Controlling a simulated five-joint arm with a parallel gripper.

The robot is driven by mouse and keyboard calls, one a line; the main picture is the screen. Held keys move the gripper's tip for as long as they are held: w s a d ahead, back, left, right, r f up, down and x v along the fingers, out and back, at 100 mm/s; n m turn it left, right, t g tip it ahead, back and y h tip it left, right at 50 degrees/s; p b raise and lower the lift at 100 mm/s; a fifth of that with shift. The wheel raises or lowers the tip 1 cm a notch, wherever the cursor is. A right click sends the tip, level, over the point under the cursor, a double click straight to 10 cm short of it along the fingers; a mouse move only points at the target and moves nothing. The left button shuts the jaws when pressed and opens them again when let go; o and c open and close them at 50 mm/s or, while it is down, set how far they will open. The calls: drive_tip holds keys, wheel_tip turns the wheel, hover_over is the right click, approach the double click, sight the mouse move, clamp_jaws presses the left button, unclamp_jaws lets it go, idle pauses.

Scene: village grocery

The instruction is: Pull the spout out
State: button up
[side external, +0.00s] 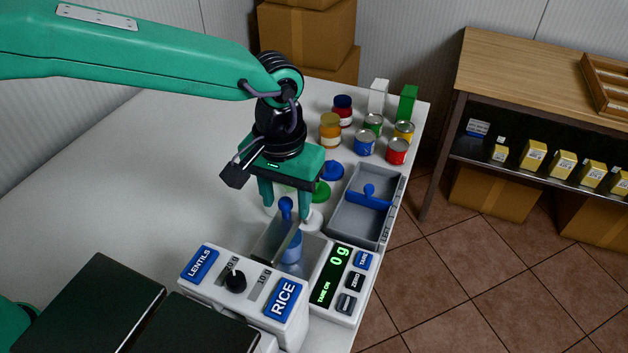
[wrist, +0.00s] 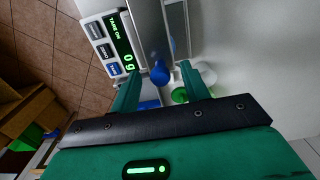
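The spout (side external: 272,236) is a grey metal chute on the white dispenser labelled LENTILS and RICE (side external: 240,285). It has an upright blue knob (side external: 285,206) at its end. The spout (wrist: 150,28) and knob (wrist: 160,73) also show in the wrist view. My gripper (side external: 285,212) is open and points down over the knob. In the wrist view the knob appears between my fingertips (wrist: 159,69), with a gap on each side. I cannot tell the exact height of the fingertips against the knob.
A blue container (side external: 291,250) is partly hidden behind the spout. The scale display (side external: 335,270) reads 0 g. A grey tray (side external: 351,222) with a blue divider stands at right. Jars and cans (side external: 365,143) stand behind. The counter's left side is clear.

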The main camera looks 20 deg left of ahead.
idle(0.3)
drive_tip(key=shift+r, duration=3.4)
drive_tip(key=shift+a+r, duration=0.1)
drive_tip(key=shift+a+r, duration=0.15)
drive_tip(key=shift+a, duration=0.1)
drive_tip(key=s+a+r+t, duration=0.2)
drive_tip(key=s+a, duration=0.2)
drive_tip(key=a, duration=0.8)
drive_tip(key=s+a+r+t, duration=0.2)
drive_tip(key=s+a+r, duration=0.15)
drive_tip(key=a, duration=0.85)
drive_tip(key=s+a+f+t, duration=0.1)
drive_tip(key=s+a+f, duration=0.3)
drive_tip(key=s+a, duration=0.2)
drive_tip(key=shift+s+a+t, duration=0.15)
drive_tip(key=shift+s+t, duration=0.15)
drive_tip(key=shift+s, duration=0.05)
